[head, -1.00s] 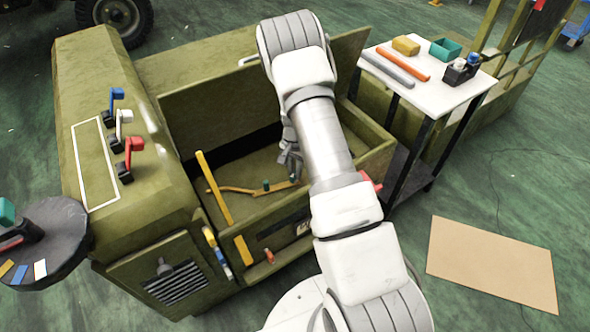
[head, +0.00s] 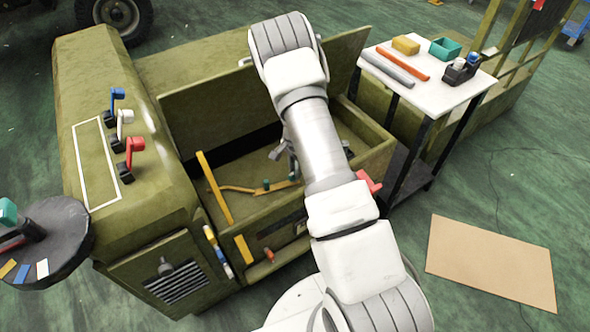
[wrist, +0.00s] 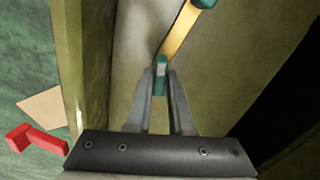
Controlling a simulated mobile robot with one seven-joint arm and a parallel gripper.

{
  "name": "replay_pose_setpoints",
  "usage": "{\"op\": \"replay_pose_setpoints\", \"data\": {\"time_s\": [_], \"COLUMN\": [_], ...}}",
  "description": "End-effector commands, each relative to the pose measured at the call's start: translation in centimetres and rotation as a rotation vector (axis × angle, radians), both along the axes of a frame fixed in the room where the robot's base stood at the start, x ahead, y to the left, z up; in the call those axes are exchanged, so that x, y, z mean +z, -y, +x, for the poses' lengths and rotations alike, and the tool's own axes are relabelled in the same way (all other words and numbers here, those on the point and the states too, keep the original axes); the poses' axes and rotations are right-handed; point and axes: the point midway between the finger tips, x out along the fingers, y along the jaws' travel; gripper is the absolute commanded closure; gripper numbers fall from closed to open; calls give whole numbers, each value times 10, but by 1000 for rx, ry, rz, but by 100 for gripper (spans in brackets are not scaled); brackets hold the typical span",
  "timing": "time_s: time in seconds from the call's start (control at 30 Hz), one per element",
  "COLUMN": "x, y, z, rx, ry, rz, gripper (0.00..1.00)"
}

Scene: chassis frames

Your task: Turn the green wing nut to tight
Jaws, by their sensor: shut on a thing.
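In the wrist view my gripper (wrist: 160,78) is shut on a green piece (wrist: 160,88), which looks like the wing nut. It sits at the near end of a yellow strip (wrist: 178,35). A second green piece (wrist: 204,3) sits at the strip's far end, cut by the frame edge. In the head view my gripper (head: 292,172) reaches down into the open olive bin, partly behind my arm. A small green knob (head: 266,184) stands on the yellow strip (head: 238,189) to its left. The held piece's turn angle cannot be told.
The bin's walls (head: 365,162) close in around my gripper. A red handle (head: 369,184) sticks out at the right; it also shows in the wrist view (wrist: 36,138). A yellow bar (head: 214,187) leans at the bin's left. A white-topped table (head: 430,88) stands right.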

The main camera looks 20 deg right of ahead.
Motion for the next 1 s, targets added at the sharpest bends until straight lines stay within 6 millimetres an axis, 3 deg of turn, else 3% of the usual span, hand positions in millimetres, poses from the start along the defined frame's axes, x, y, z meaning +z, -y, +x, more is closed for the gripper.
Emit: {"op": "replay_pose_setpoints", "data": {"time_s": [0.07, 0.1, 0.27, 0.53, 0.67, 1.0], "x": [1, 1, 0, 1, 10, 86], "y": [0, 0, 0, 0, 0, 0], "z": [1, 1, 0, 0, 1, 1], "rx": [1, 1, 1, 2, 2, 3], "ry": [1, 1, 1, 0, 1, 4], "rz": [-1, -1, -1, 0, -1, 0], "gripper": [100, 77, 50, 50, 50, 50]}}
